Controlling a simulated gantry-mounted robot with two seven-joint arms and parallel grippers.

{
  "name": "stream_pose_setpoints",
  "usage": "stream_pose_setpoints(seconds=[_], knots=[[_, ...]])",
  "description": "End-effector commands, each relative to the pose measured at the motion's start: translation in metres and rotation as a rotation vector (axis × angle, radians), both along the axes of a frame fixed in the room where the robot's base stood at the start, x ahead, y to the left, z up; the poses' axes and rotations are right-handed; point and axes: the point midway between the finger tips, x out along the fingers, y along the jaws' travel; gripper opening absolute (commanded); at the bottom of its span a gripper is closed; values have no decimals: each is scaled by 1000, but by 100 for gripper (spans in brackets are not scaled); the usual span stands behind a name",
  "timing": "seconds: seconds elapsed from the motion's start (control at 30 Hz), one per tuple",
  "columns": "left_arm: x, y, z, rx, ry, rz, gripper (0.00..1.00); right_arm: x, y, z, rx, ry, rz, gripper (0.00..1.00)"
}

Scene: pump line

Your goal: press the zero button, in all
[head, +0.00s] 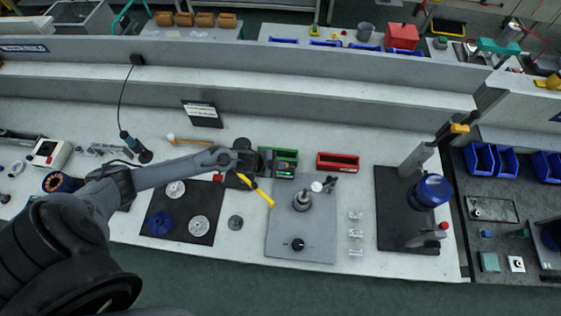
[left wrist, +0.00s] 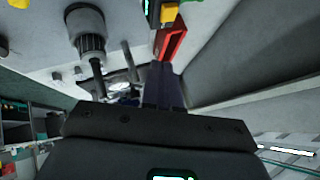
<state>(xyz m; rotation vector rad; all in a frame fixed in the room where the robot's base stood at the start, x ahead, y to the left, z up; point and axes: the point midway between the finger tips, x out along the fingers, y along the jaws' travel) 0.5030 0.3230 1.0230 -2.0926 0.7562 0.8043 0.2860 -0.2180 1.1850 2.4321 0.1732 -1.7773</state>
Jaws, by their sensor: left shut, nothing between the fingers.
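No zero button can be made out for certain in either view. A grey plate (head: 281,235) on the bench carries an upright metal fitting (head: 302,201), a small white round part (head: 316,186) and a black knob (head: 297,244). The fitting also shows at the upper left of the left wrist view (left wrist: 88,35). My left gripper (head: 286,168) is shut and empty, just behind and left of the fitting, in front of the green bin (head: 287,154). Its dark fingers (left wrist: 162,83) show in the left wrist view, pointing toward the red bin (left wrist: 171,40). My right gripper is not in view.
The red bin (head: 338,161) stands behind the plate. A yellow-handled tool (head: 258,192) and a dark mat with discs (head: 180,231) lie to the left. A stand with a blue motor (head: 430,191) is at right. A white device (head: 48,153) sits far left.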

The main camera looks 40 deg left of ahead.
Motion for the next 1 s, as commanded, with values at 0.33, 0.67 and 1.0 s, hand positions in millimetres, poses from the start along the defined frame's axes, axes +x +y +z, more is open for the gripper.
stream_pose_setpoints(seconds=[0.33, 0.67, 1.0], knots=[[40, 19, 38, 37, -75, -2, 0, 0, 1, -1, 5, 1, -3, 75], [42, 19, 40, 37, -78, -1, 0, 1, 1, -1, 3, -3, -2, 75], [41, 19, 31, 37, -78, -1, 0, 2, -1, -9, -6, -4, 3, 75]])
